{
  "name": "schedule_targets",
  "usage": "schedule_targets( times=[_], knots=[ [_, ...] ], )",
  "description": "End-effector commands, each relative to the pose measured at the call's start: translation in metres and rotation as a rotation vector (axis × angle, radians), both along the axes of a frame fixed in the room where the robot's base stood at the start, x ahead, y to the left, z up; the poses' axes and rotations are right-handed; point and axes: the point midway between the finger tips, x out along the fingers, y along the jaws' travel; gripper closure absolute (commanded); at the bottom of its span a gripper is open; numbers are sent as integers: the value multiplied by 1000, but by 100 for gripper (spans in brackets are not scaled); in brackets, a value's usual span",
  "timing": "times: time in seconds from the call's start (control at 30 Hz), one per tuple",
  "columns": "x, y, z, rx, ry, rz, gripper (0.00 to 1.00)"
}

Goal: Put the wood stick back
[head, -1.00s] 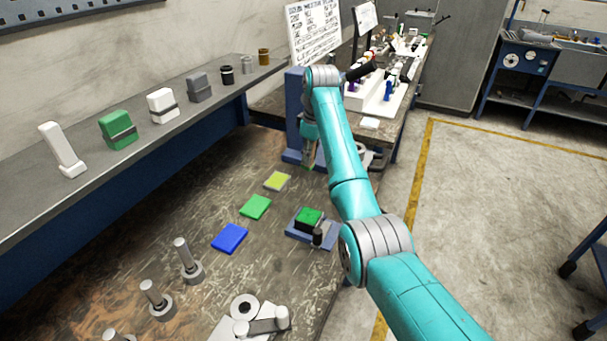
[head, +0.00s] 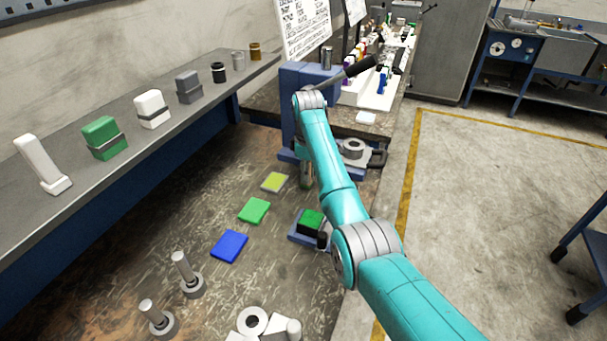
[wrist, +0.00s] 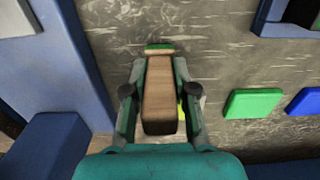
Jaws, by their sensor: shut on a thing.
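In the wrist view my gripper (wrist: 160,66) is shut on a brown wood stick (wrist: 159,98), with one finger along each side. A thin green piece (wrist: 160,47) shows at the stick's far end; I cannot tell whether it belongs to the stick. A yellow pad (head: 275,182) lies on the bench, and part of it shows beside the right finger in the wrist view. In the head view my gripper (head: 305,176) is mostly hidden by my arm, just right of the yellow pad. I cannot tell whether the stick touches anything.
A green pad (head: 254,210) and a blue pad (head: 229,246) lie in a row with the yellow one. A blue-grey holder (head: 298,238) with a green block stands to their right. A blue press frame (head: 293,106) stands behind my gripper. A shelf (head: 72,195) runs along the left.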

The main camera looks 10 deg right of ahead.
Motion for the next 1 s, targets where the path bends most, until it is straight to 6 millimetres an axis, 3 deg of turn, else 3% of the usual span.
schedule_targets(
  times=[0.4, 0.43, 0.5, 0.53, 0.87, 1.0],
  knots=[
    [-1, -2, -9, 0, 0, 0, 100],
    [-1, -2, -9, 0, 0, 0, 69],
    [-1, -2, -9, 0, 0, 0, 51],
    [-1, -2, -9, 0, 0, 0, 49],
    [-1, -2, -7, 0, -1, 0, 49],
    [2, 2, 7, 1, -4, 0, 49]
  ],
)
